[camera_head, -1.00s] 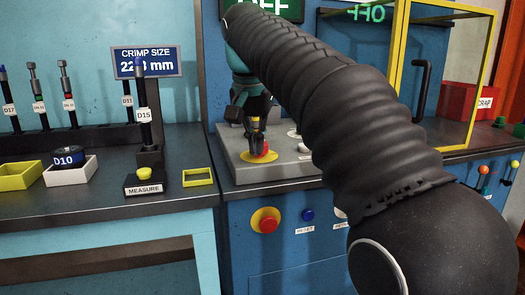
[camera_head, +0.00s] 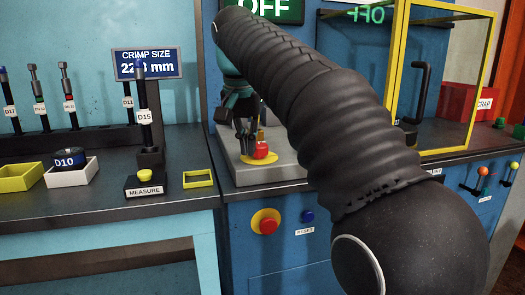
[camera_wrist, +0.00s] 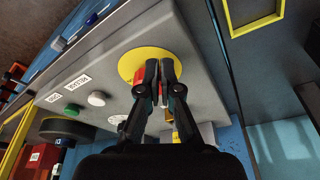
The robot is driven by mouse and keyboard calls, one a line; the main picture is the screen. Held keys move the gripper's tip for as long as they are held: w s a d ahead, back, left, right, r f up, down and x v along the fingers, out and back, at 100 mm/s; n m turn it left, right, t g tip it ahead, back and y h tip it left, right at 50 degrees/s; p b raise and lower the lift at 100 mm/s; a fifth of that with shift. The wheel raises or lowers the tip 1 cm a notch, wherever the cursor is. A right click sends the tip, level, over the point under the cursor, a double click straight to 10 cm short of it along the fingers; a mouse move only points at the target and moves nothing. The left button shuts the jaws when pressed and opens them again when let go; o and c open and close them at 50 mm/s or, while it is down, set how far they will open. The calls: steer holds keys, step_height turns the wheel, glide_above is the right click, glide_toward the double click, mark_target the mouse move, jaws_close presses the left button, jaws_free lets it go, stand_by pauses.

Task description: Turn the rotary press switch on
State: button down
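A grey sloped control box stands under the OFF display (camera_head: 264,9). On it a red mushroom knob (camera_head: 261,150) sits on a yellow disc (camera_head: 250,161); I cannot tell for sure whether this is the rotary press switch. My gripper (camera_head: 250,128) points down just behind and left of the red knob. In the wrist view my gripper's fingers (camera_wrist: 161,64) are nearly together over the yellow disc (camera_wrist: 136,57). A bit of red (camera_wrist: 164,94) shows between them. They mostly hide what lies below, and I see no clear grip on the knob.
A second red button (camera_head: 268,226) and a blue button (camera_head: 308,216) are on the blue front panel. White (camera_wrist: 97,99) and green (camera_wrist: 71,111) buttons share the box top. A yellow-framed guard (camera_head: 398,70) stands right. The yellow square frame (camera_head: 198,179) lies left.

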steer(key=shift+s+a, duration=0.1)
steer(key=shift+a, duration=0.05)
steer(key=shift+s+a, duration=0.1)
steer(key=shift+s, duration=0.1)
steer(key=shift+r, duration=3)
steer(key=d+r, duration=0.1)
steer(key=d, duration=0.5)
steer(key=shift+w+a+f+n+y+b, duration=0.1)
steer(key=shift+f+n+y+b, duration=0.25)
steer(key=shift+f+n, duration=0.75)
steer(key=shift+w+a+f+n+y+b, duration=0.15)
steer(key=shift+f+n+b, duration=0.25)
steer(key=shift+f+n, duration=0.7)
steer(key=shift+w+a+f+n+y+b, duration=0.15)
steer(key=shift+f+n+b, duration=0.25)
steer(key=shift+f+n, duration=0.7)
steer(key=shift+s+f+m, duration=0.1)
steer(key=shift+f+m, duration=0.15)
steer(key=shift+m, duration=0.05)
steer(key=shift+r, duration=0.1)
